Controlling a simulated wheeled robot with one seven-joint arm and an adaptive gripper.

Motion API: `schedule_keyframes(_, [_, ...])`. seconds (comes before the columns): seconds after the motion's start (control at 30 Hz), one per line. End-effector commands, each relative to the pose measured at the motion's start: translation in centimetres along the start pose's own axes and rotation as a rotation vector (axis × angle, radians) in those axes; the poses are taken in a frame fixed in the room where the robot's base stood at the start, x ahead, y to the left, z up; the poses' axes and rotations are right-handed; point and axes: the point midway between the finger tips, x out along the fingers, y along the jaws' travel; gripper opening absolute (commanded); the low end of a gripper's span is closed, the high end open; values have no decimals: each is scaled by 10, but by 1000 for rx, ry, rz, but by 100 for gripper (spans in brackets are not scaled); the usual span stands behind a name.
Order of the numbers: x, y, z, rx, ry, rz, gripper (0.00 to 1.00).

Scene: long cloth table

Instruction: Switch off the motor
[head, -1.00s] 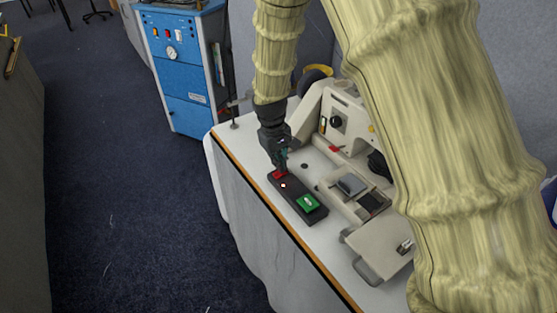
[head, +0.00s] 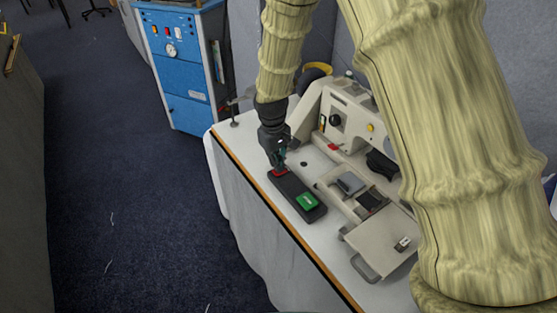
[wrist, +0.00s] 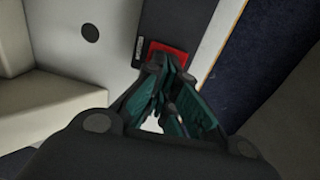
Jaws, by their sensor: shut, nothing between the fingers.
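A dark switch box (head: 297,191) lies on the white table near its wooden front edge. It has a green button (head: 307,201) at its near end and a red button (head: 279,172) at its far end. My gripper (head: 278,164) is shut and points down at the red button, with its fingertips at or just above it. In the wrist view the teal fingers of my gripper (wrist: 172,85) overlap the lower part of the red button (wrist: 168,48). I cannot tell whether they press it. The green button is outside the wrist view.
A cream sewing machine (head: 345,104) stands on the table (head: 236,143) just right of the switch box. A blue cabinet (head: 188,62) stands on the floor behind. A small metal clamp (head: 234,122) is at the table's far corner.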

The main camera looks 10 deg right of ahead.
Motion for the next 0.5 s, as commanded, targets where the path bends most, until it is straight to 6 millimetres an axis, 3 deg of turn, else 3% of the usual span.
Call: schedule_keyframes(0.5, [-2, -7, 0, 0, 0, 0, 0])
